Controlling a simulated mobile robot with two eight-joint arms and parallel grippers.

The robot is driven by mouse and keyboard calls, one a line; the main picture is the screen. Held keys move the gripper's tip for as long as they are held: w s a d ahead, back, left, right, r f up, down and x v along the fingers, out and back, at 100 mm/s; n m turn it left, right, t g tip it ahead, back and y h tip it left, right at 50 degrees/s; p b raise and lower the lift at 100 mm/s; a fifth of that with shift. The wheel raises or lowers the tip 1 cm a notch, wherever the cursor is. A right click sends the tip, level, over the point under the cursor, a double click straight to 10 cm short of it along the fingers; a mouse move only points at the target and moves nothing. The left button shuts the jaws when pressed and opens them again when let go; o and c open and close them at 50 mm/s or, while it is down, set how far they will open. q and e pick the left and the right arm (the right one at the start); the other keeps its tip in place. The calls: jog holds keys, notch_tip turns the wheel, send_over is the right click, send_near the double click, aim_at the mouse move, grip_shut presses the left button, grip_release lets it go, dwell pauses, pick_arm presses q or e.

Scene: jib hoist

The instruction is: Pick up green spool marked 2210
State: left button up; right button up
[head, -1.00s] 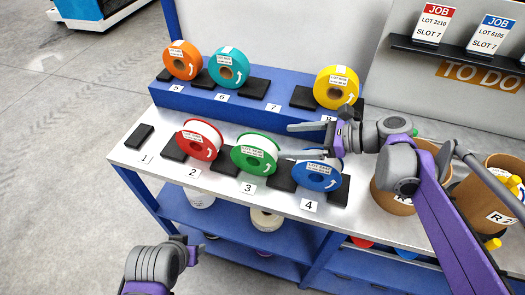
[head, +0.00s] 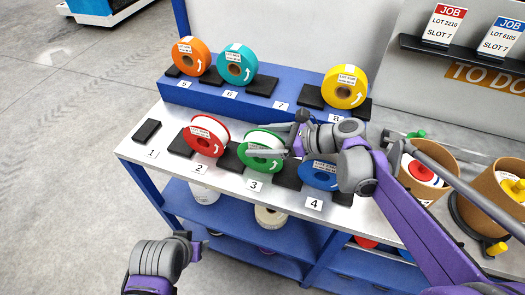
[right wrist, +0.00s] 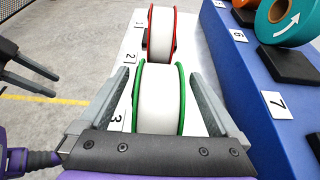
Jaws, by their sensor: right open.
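The green spool (head: 262,156) stands in slot 3 on the front row of the bench, with a white label too small to read. My right gripper (head: 257,140) is open around it. In the right wrist view, the green-rimmed white spool (right wrist: 161,105) sits between the two fingers, with a gap visible on each side. Part of the spool is hidden by my right gripper in the head view. My left gripper (right wrist: 25,72) shows at the left edge of the right wrist view, its two dark fingers apart and empty.
The red spool (head: 206,136) in slot 2 and the blue spool (head: 320,177) in slot 4 stand beside it. Orange (head: 188,57), teal (head: 236,65) and yellow (head: 344,87) spools sit on the raised blue shelf. Slots 1 and 7 are empty. A job card (head: 441,24) reads LOT 2210, SLOT 7.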

jog(key=shift+c, duration=0.3)
grip_shut()
